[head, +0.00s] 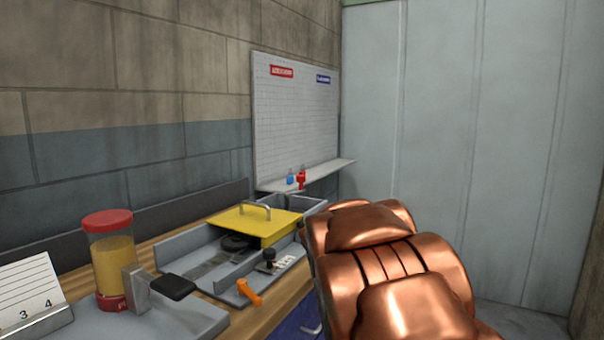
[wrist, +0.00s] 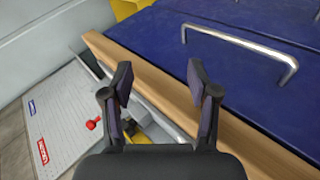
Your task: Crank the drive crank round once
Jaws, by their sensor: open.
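An orange crank-like handle (head: 250,292) sticks out at the front of a grey machine (head: 205,280) on the bench; I take it for the drive crank. A black knob (head: 270,256) stands on a small labelled plate just behind it. In the wrist view, my gripper (wrist: 158,80) is open and empty, its fingers wide apart over the wooden bench edge. It touches nothing that I can see. The orange handle cannot be made out in the wrist view. In the head view my copper arm hides the gripper.
A yellow cover (head: 255,225) with a grey handle sits on the machine. A red-lidded jar (head: 110,260) and a number card (head: 28,295) stand at left. A blue drawer front with a metal handle (wrist: 285,70) lies below the bench edge. A whiteboard (head: 295,125) hangs behind.

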